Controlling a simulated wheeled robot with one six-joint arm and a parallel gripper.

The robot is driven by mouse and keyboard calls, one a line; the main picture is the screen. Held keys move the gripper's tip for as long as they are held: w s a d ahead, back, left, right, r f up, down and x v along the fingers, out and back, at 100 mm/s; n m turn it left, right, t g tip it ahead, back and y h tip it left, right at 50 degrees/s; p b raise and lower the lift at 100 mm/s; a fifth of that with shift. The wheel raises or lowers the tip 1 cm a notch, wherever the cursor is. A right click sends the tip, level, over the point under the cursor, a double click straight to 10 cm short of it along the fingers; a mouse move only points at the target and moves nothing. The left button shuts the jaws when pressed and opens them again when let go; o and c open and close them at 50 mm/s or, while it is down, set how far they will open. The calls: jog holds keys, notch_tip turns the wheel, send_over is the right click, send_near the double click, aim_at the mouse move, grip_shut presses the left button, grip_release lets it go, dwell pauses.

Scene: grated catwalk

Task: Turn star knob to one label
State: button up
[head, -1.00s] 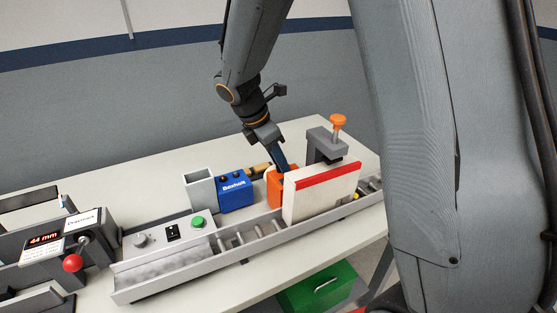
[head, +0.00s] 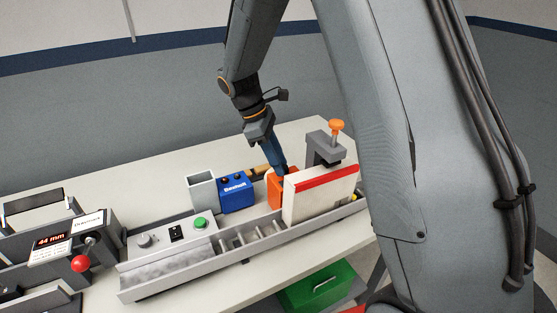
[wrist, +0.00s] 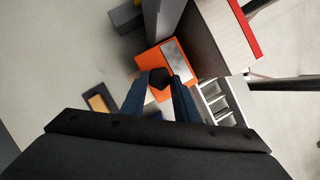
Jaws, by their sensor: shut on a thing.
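The dark, many-sided star knob (wrist: 159,79) sits on top of an orange box (wrist: 162,58), with a grey plate beside it. My gripper (wrist: 160,90) has its two blue fingers closed on either side of the knob in the wrist view. In the head view my gripper (head: 282,170) points down at the orange box (head: 275,188), and the knob is hidden behind the fingers and box. I cannot make out any labels around the knob.
A blue box (head: 235,194) stands left, and a roller channel (head: 180,280) runs along the front.

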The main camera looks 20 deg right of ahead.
jog(key=m, duration=0.2)
jog(key=m+g+y, duration=0.1)
jog(key=m, duration=0.2)
jog(key=shift+w+d+m+g+y, duration=0.2)
jog(key=shift+w+m+g+y, duration=0.05)
jog(key=shift+m+g+y, duration=0.05)
jog(key=m, duration=0.2)
jog(key=m+y, duration=0.1)
jog(key=m, duration=0.1)
jog(key=shift+w+d+m+g+y, duration=0.1)
jog(key=shift+d+m+g+y, duration=0.05)
jog(key=shift+m+g+y, duration=0.2)
jog(key=shift+m, duration=0.25)
jog(key=o, duration=1)
jog(key=shift+o, duration=0.2)
jog(key=b+v, duration=0.2)
jog(key=v, duration=0.5)
jog(key=shift+w+r, duration=0.15)
jog(key=shift+r, duration=0.25)
